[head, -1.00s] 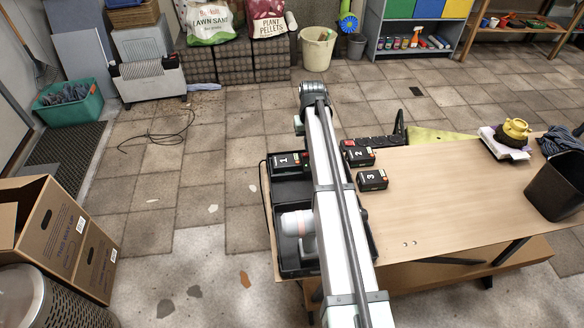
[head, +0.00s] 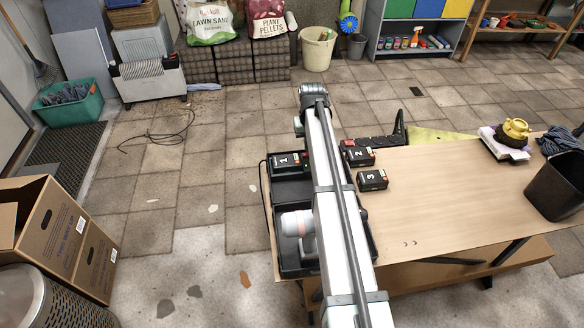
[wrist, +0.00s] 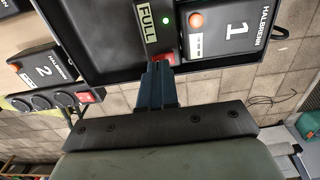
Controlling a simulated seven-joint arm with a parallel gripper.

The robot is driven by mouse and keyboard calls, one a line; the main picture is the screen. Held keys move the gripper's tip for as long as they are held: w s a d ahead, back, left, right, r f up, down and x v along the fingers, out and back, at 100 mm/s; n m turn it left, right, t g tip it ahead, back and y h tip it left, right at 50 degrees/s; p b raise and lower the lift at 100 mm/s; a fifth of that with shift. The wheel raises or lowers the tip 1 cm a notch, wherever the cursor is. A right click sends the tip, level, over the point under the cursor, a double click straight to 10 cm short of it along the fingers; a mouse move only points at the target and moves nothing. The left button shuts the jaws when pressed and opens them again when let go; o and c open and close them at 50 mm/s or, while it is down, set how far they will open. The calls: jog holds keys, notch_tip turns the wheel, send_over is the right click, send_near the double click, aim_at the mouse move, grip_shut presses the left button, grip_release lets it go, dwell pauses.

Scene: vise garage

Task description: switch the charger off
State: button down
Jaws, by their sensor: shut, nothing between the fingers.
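The black charger (head: 290,190) lies at the left end of the workbench, partly hidden by my arm. A battery marked 1 (head: 287,160) sits in its far bay; this battery also shows in the wrist view (wrist: 232,32). Next to it is a panel with a FULL label (wrist: 147,23) and a lit green light (wrist: 166,21). A red switch (wrist: 166,58) shows at the panel's near edge, partly covered by my fingers. My gripper (wrist: 160,72) is shut and empty, its tips at or just in front of this switch; I cannot tell whether they touch.
Batteries 2 (head: 358,157) and 3 (head: 372,180) lie on the workbench (head: 440,205) right of the charger. A power strip (wrist: 45,101) with its own red switch (wrist: 90,95) is close to battery 2. A black bin (head: 556,185) stands at the right.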

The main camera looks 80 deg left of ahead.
jog(key=shift+f, duration=0.95)
dwell(0.6)
jog(key=shift+r, duration=3.55)
